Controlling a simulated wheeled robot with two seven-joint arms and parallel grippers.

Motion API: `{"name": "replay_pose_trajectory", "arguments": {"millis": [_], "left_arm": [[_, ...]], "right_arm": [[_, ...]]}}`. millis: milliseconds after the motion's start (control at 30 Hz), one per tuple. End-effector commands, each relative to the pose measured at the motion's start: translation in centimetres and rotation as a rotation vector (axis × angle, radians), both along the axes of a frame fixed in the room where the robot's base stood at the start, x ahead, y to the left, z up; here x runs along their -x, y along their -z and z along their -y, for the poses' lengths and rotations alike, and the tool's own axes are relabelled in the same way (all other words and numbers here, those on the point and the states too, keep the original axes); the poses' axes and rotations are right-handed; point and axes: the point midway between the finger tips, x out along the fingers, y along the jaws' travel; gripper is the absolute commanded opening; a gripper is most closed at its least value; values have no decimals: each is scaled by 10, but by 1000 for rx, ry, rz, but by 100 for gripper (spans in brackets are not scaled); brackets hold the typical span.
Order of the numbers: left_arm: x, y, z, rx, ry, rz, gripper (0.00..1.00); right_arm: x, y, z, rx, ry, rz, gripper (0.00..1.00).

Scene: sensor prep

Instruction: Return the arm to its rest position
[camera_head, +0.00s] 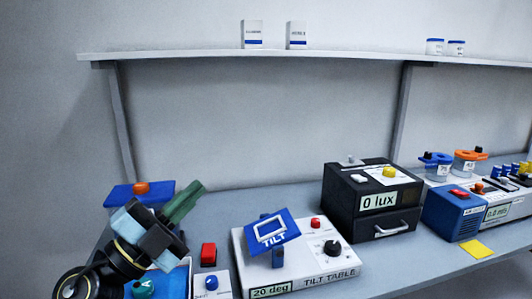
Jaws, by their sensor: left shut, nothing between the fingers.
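My left arm (105,272) comes in from the lower left corner. My left gripper (188,197) is at its end, with dark green fingers pointing up and to the right. It is shut and empty, above the left part of the bench and left of the tilt table (252,243). The arm hides part of the devices below it. My right gripper is not in view.
Close to my gripper are a blue box with an orange knob (141,188) and a red button (208,254). The black "0 lux" box (372,202) and blue device (456,214) stand farther right. A shelf (270,56) runs above the bench.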

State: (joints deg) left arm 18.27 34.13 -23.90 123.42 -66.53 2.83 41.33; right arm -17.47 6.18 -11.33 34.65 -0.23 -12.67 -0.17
Motion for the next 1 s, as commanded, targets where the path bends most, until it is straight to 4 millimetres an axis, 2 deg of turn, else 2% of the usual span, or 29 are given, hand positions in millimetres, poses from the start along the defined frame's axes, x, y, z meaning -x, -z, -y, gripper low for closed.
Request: {"name": "replay_pose_trajectory", "arguments": {"millis": [33, 167, 267, 367, 400, 500, 600, 700, 800, 967, 1000], "left_arm": [[-1, 9, -14, 120, -63, -66, 0], [-6, 48, -59, 381, -277, -283, 0], [-1, 102, -92, 523, -457, -506, 0], [20, 168, -116, 610, -631, -773, 0], [33, 196, -122, 629, -694, -887, 0], [73, 256, -128, 640, -817, -1159, 0], [116, 299, -125, 620, -891, -1391, 0], [156, 329, -118, 584, -931, -1587, 0], [194, 349, -110, 541, -951, -1762, 0], [255, 369, -94, 457, -946, -2021, 0], [246, 382, -95, 455, -951, -2008, 0]], "right_arm": [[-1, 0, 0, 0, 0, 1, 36], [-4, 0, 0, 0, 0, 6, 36], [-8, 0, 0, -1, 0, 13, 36], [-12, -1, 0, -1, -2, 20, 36], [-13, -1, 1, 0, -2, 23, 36], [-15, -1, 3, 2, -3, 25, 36], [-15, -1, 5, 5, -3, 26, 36], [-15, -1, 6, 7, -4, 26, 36], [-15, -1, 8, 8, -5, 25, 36], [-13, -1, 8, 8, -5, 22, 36], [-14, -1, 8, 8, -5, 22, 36]]}}
